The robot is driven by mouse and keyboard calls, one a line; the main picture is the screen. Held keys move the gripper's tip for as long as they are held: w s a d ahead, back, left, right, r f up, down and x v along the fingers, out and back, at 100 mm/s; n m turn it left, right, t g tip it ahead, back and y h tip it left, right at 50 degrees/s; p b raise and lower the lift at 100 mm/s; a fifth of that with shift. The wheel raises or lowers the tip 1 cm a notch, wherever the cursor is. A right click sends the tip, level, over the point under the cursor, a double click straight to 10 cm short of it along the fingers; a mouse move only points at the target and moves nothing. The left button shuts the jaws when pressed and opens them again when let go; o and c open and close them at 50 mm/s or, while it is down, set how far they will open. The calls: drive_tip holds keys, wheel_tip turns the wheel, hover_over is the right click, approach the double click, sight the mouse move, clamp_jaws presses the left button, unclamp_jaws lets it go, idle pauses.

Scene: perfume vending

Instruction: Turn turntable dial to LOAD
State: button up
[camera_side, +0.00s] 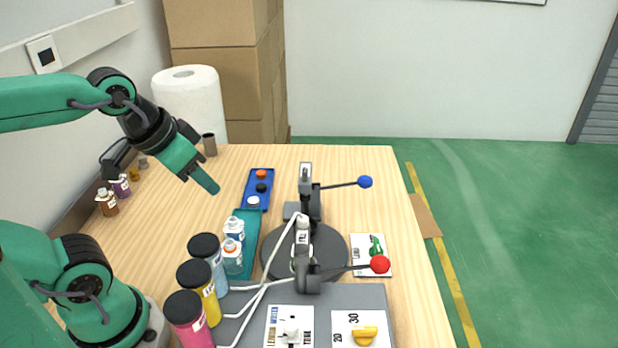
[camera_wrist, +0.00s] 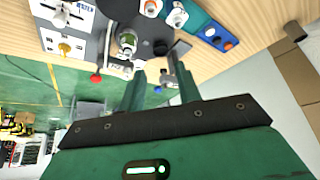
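The turntable dial is a green knob (camera_side: 376,246) on a white card (camera_side: 371,268), right of the dark round turntable (camera_side: 338,255) in the side view. The card's lettering is too small to read surely, so I cannot tell the dial's setting. My gripper (camera_side: 207,184) hangs in the air left of the turntable, well apart from the dial. In the wrist view my gripper's two fingers (camera_wrist: 160,76) stand apart with nothing held between them. The dial cannot be clearly made out in the wrist view.
Two press levers, with a blue ball (camera_side: 365,182) and a red ball (camera_side: 380,264), stand by the turntable. Bottles (camera_side: 233,256), large jars (camera_side: 199,285) and white tubes stand left of it. A yellow knob (camera_side: 365,333) and a white knob (camera_side: 291,331) sit in front.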

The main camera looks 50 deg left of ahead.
drive_tip(key=w, duration=0.1)
drive_tip(key=n+g, duration=0.6)
drive_tip(key=n, duration=0.3)
hover_over(378, 244)
drive_tip(key=f, duration=1.4)
drive_tip(key=shift+s+a+f, duration=0.15)
drive_tip(key=shift+a+f, duration=0.1)
drive_tip(key=shift+d+f, duration=0.2)
drive_tip(key=shift+f, duration=0.15)
drive_tip(key=shift+f, duration=0.1)
drive_tip(key=shift+f, duration=3.8)
